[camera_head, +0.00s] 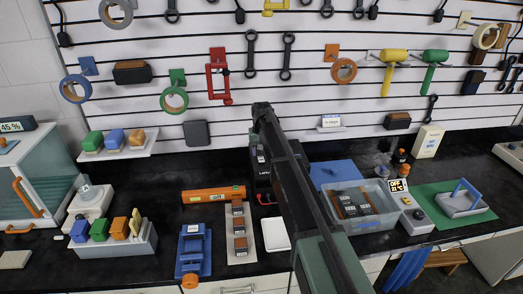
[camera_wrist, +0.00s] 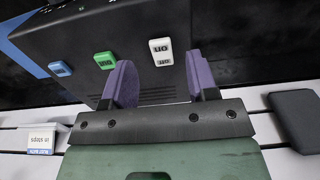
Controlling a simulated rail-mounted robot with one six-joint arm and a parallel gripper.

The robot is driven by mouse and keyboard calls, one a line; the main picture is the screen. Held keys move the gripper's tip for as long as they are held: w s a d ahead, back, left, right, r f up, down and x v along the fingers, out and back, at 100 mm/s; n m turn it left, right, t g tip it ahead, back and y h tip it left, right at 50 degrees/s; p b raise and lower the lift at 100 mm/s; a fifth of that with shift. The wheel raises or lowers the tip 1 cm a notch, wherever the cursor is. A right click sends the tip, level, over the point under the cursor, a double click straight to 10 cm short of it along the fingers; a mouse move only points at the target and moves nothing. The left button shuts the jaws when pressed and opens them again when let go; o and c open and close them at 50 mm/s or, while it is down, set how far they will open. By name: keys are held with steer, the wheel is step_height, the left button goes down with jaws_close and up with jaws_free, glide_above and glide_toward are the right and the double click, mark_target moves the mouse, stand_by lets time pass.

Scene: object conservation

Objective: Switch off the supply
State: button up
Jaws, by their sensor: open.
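The supply appears to be the black box (camera_wrist: 130,30), seen close up in the wrist view. Its face carries a white button (camera_wrist: 161,51) with dark lettering, a green button (camera_wrist: 104,60) and a blue button (camera_wrist: 60,68). My gripper (camera_wrist: 160,75) is open, with its two purple fingers apart and nothing between them. In the picture the white button lies between the fingers and the green one just left of the left finger. I cannot tell whether a finger touches the box. In the head view a black box (camera_head: 261,167) stands partly hidden behind my arm, and my fingers are not clear.
An orange level (camera_head: 213,194), a blue clamp (camera_head: 193,250) and a white pad (camera_head: 276,234) lie left. Tools hang on the slatted wall behind.

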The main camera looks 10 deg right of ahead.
mark_target(262, 161)
step_height(262, 161, up, 9)
steer(key=p, duration=0.7)
steer(key=s+f+b, duration=0.4)
steer(key=s, duration=0.8)
steer(key=s+f+b, duration=0.4)
steer(key=s, duration=0.9)
steer(key=s+f+b, duration=0.4)
steer(key=s, duration=0.8)
steer(key=shift+s+d+f+b, duration=0.15)
steer(key=shift+f+b, duration=0.1)
steer(key=shift+b, duration=0.05)
steer(key=s+f+b, duration=0.3)
steer(key=shift+s+f, duration=0.25)
steer(key=shift+s, duration=0.1)
